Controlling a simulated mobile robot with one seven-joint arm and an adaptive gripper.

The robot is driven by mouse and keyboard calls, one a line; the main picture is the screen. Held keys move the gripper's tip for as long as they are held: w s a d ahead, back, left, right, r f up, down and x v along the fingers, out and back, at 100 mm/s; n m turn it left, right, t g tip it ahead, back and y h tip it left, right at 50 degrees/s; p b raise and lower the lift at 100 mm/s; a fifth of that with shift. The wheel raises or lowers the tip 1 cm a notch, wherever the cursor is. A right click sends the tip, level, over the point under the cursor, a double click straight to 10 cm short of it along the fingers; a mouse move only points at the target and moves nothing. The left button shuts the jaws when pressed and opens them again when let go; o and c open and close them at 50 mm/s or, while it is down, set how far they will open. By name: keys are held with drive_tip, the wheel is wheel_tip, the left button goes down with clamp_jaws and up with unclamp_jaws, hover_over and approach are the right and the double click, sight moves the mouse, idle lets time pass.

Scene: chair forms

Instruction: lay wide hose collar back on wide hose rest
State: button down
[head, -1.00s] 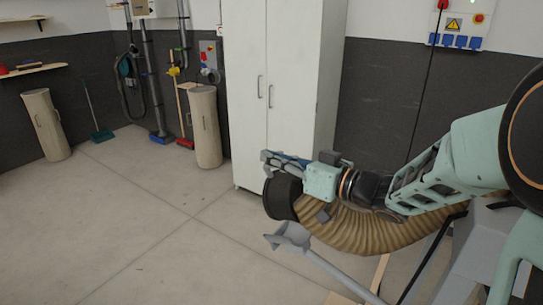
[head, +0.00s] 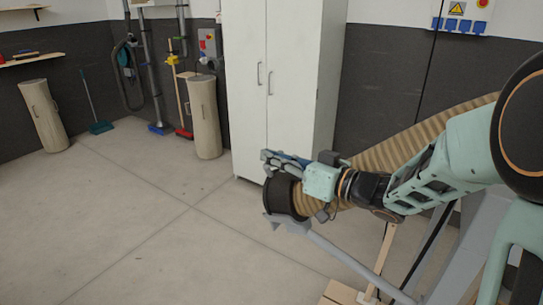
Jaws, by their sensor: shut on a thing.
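The wide hose collar (head: 281,196) is a dark ring at the end of the tan ribbed wide hose (head: 398,148). My gripper (head: 283,160) is shut on the collar from above, and its fingers hide part of the collar's top. The grey wide hose rest (head: 290,226) is a cradle at the end of a slanting grey bar. The collar is right above the cradle and overlaps it in the picture. I cannot tell whether they touch. The hose runs behind my arm up to the right edge.
A white cabinet (head: 290,80) stands behind my gripper. Tan cylinders (head: 204,118), brooms and a wall pipe are at the back left. Grey frame bars (head: 452,255) and pale wood pieces (head: 340,292) lie at lower right. The floor at left is clear.

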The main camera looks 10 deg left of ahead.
drive_tip(key=shift+r, duration=0.1)
drive_tip(key=c, duration=2)
unclamp_jaws()
drive_tip(key=shift+o, duration=0.2)
drive_tip(key=shift+d, duration=0.1)
drive_tip(key=v, duration=0.7)
drive_tip(key=shift+d, duration=0.15)
